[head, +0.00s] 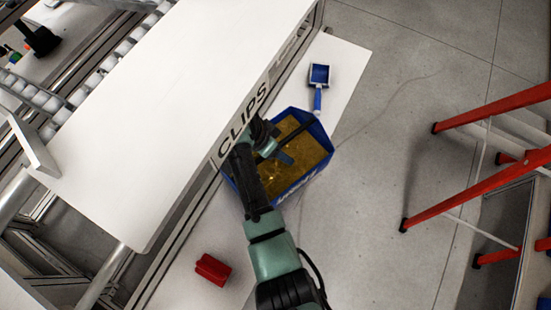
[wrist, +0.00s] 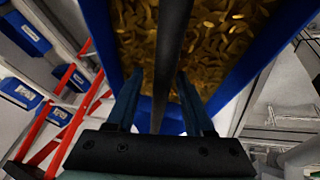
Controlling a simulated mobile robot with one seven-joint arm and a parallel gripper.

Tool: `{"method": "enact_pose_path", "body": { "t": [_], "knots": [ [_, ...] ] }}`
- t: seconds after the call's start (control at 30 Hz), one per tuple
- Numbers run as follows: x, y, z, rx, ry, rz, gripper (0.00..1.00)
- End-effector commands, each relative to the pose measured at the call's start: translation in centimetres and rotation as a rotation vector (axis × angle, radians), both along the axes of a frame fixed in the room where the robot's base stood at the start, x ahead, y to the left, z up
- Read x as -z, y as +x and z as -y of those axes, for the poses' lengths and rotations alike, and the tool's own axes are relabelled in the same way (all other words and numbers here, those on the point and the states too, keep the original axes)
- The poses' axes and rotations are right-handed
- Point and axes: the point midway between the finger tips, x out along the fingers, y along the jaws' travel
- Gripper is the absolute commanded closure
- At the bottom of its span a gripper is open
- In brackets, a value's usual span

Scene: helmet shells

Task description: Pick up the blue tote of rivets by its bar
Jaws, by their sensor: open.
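The blue tote (head: 325,171) stands on a low white shelf below the table edge in the head view, filled with brass-coloured rivets (head: 305,151). A dark bar (head: 301,133) spans its top. My gripper (head: 287,157) is over the tote. In the wrist view, the open gripper (wrist: 160,100) has one finger on each side of the bar (wrist: 170,50), with a gap beside it. The rivets (wrist: 215,35) lie beneath, between the blue tote walls (wrist: 262,50). My arm hides part of the tote's left side in the head view.
A white table marked CLIPS (head: 150,110) overhangs the shelf (head: 345,75) on the left. A blue scoop (head: 318,85) lies beyond the tote, and a red object (head: 212,269) lies nearer. A red ladder (head: 480,180) stands at right. The grey floor between is clear.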

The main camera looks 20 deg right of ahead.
Motion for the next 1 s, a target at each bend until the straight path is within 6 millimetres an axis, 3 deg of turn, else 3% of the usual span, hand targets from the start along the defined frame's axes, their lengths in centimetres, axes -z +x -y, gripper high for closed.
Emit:
{"method": "enact_pose_path", "body": {
  "t": [0.17, 0.43, 1.0],
  "knots": [
    [0.04, -0.01, -0.03, 0.000, 0.000, 0.000, 0.51],
    [0.00, 0.00, -0.03, 0.000, 0.001, 0.000, 1.00],
    [-0.03, 0.01, -0.02, 0.000, 0.000, 0.000, 1.00]
  ]
}}
